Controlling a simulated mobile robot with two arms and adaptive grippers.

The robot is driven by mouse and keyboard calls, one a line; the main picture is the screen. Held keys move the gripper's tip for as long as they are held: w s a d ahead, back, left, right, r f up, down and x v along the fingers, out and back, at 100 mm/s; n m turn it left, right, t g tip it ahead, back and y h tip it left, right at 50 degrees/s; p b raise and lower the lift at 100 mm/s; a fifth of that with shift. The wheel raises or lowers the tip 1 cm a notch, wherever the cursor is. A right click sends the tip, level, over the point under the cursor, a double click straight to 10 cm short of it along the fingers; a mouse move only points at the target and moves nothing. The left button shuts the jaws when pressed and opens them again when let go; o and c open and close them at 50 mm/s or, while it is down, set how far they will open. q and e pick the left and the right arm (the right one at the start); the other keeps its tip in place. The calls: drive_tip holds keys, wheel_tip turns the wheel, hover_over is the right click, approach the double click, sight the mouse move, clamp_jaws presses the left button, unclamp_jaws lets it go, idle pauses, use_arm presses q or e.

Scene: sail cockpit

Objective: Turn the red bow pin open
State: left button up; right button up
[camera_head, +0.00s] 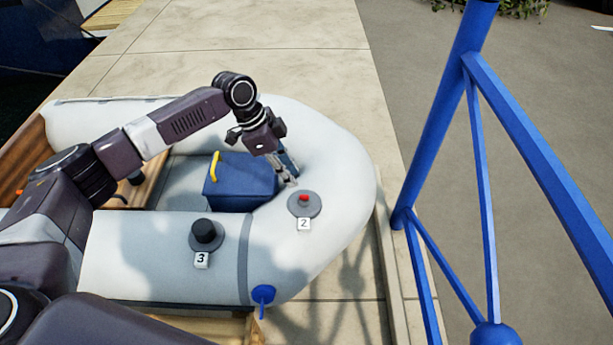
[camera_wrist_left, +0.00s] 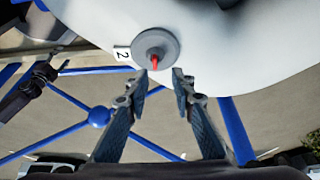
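The red bow pin (camera_head: 304,198) stands in the centre of a round grey valve base (camera_head: 294,209) on the dinghy's bow, above a label reading 2. In the left wrist view the red pin (camera_wrist_left: 154,61) sticks out of the grey disc (camera_wrist_left: 160,41). My left gripper (camera_head: 291,181) is just behind and left of the valve in the head view. In the wrist view its two fingers (camera_wrist_left: 162,75) are apart, with the pin's tip near the gap, by the left finger. Nothing is held.
The grey inflatable dinghy (camera_head: 165,270) lies on a paved dock. A dark valve cap (camera_head: 205,233) with label 3 sits on the near tube. A blue box (camera_head: 238,183) with a yellow handle lies inside. Blue metal framework (camera_head: 440,120) stands at the right.

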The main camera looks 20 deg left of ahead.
sight(304, 195)
use_arm(q)
drive_tip(key=f, duration=0.1)
drive_tip(key=d+f, duration=0.1)
drive_tip(key=s+d+f, duration=0.1)
drive_tip(key=shift+f, duration=0.4)
drive_tip(key=shift+w+d+f+p, duration=0.15)
drive_tip(key=shift+w+d+f, duration=0.05)
drive_tip(key=shift+f, duration=0.35)
drive_tip(key=shift+w+d+f+p, duration=0.15)
drive_tip(key=shift+w+f, duration=0.05)
drive_tip(key=shift+f, duration=0.3)
drive_tip(key=shift+d+f, duration=0.1)
drive_tip(key=shift+f, duration=0.2)
clamp_jaws()
drive_tip(key=shift+r, duration=0.1)
use_arm(e)
drive_tip(key=s, duration=0.4)
drive_tip(key=shift+s+d+r, duration=0.1)
drive_tip(key=shift+s+r, duration=0.2)
drive_tip(key=shift+r, duration=0.05)
